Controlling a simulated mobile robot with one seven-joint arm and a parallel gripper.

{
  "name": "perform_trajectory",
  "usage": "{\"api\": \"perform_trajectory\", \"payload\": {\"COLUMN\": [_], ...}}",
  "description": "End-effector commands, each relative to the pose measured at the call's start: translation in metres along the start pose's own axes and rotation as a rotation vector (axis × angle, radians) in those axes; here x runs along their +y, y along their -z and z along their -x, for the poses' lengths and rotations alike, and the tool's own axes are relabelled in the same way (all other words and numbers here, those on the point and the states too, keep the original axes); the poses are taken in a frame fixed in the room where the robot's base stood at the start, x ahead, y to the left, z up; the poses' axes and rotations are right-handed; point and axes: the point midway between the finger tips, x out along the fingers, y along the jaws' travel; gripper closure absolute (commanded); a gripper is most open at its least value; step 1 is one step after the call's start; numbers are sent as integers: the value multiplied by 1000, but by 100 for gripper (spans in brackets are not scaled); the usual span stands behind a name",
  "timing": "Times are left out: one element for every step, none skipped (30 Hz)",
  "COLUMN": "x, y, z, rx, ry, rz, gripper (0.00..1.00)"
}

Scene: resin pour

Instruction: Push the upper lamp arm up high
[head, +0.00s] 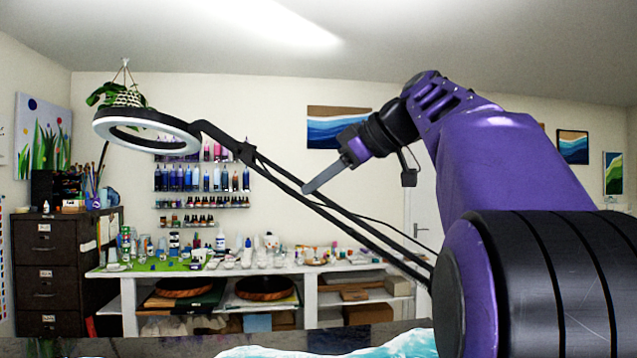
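The lamp has a ring-shaped head (148,141) with a dark rim and white inner band, high at the left. Its dark upper lamp arm (345,222), made of thin parallel bars, slopes down from a joint (245,152) near the head toward the lower right. Its lower end is hidden behind my purple and black arm. My gripper (305,190) points down and left, and its grey fingertip meets the upper lamp arm in the picture. I cannot tell whether they touch. The fingers are seen side-on as one shape, so their opening is not visible.
A worktop (130,346) with a blue-white wavy piece (330,352) lies along the bottom edge. Behind stand a white bench (313,279) crowded with bottles and cups, wall shelves of bottles (200,192) and a dark filing cabinet (48,265). A hanging plant (122,97) shows behind the lamp head.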

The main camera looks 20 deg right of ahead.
Motion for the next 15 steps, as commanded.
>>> {"api": "perform_trajectory", "payload": {"x": [0,0,0,0,0,0,0,0,0,0,0,0,0,0,0], "y": [0,0,0,0,0,0,0,0,0,0,0,0,0,0,0], "z": [0,0,0,0,0,0,0,0,0,0,0,0,1,2,5], "rx": [0,0,0,0,0,0,0,0,0,0,0,0,0,0,0], "ry": [0,0,0,0,0,0,0,0,0,0,0,0,0,0,-1], "rz": [0,0,0,0,0,0,0,0,0,0,0,0,0,0,0], "gripper": [70,65,58,53,53,53,53,53,53,53,53,53,53,53,53]}}
